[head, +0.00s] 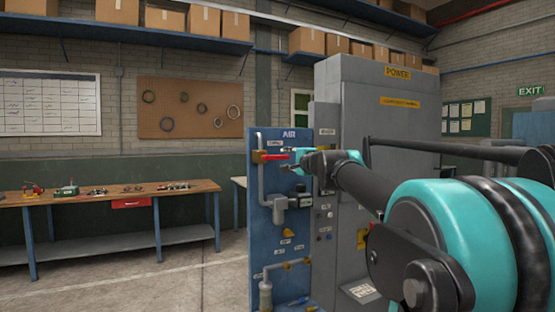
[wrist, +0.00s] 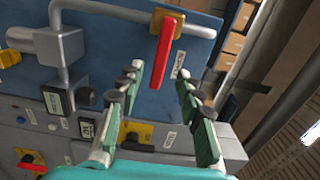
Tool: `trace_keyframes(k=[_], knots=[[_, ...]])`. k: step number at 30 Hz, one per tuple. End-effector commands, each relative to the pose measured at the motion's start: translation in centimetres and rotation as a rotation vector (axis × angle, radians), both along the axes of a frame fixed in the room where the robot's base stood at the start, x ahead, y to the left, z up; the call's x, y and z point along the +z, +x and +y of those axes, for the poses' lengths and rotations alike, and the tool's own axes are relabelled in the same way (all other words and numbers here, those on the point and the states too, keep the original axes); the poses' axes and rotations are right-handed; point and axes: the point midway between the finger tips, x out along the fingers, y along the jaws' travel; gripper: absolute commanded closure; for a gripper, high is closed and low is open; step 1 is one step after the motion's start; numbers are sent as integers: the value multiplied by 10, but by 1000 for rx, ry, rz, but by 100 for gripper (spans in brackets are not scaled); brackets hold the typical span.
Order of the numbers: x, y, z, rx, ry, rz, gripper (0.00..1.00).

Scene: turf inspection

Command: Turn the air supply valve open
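The air supply valve has a red lever handle (head: 274,157) on a grey pipe, high on the blue panel (head: 284,223) marked AIR. The lever lies level, crosswise to the upright pipe, pointing right from its yellow body. In the wrist view the red lever (wrist: 165,52) hangs from the yellow valve body (wrist: 167,20). My gripper (head: 291,160) is at the lever's free end. Its padded fingers (wrist: 159,72) are spread wide, with the lever's end showing between them. I see no finger closed on the lever; the exact depth is unclear.
A grey cabinet (head: 387,95) labelled POWER stands right of the panel. A grey regulator box (head: 280,202) and yellow fittings are lower on the panel. A workbench (head: 95,194) with small parts stands at the left. The floor between is free.

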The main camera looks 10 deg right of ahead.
Motion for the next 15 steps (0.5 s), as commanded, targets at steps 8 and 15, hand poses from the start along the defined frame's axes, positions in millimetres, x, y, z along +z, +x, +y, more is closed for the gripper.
trace_keyframes(k=[8,15], knots=[[0,44,15,1,0,0,64],[0,61,21,1,0,0,64]])
